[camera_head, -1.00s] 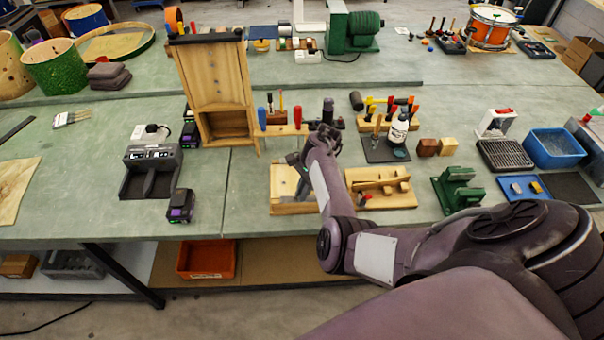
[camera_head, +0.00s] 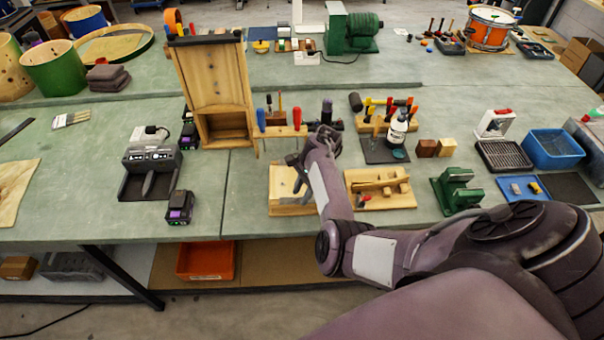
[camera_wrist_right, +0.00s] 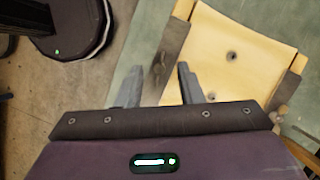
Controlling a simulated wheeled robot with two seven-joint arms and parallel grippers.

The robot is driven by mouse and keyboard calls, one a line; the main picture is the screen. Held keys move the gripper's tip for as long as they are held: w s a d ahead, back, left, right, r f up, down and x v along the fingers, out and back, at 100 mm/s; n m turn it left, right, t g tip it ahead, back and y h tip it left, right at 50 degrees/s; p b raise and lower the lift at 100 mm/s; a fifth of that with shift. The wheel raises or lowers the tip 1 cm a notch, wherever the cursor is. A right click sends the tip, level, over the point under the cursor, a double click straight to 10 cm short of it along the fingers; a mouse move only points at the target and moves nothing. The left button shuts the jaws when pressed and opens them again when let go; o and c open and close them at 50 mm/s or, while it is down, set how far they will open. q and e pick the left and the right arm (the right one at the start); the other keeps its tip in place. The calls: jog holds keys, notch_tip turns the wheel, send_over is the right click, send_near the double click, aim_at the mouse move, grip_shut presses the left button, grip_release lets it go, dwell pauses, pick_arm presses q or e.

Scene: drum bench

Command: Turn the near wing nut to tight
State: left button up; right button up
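A pale wooden fixture (camera_head: 290,208) stands at the bench's front edge, partly hidden by my right arm in the head view. In the right wrist view, a pale wooden board (camera_wrist_right: 240,45) with small dark round spots fills the upper right. In the head view my right gripper (camera_head: 299,172) is small and dark above the wooden fixture. My left gripper is not in view.
A wooden tool rack (camera_head: 280,131) stands behind the fixture. A wooden block with a clamp-like piece (camera_head: 382,200) lies to the right, then a green stand (camera_head: 456,192). A black charger (camera_head: 150,175) and a battery (camera_head: 179,207) stand left. The bench between battery and fixture is clear.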

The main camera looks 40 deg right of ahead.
jog(key=b+v, duration=0.1)
jog(key=v, duration=0.6)
jog(key=shift+d+r+b, duration=0.2)
jog(key=shift+r+b, duration=0.1)
jog(key=shift+r, duration=0.05)
jog(key=shift+s, duration=0.1)
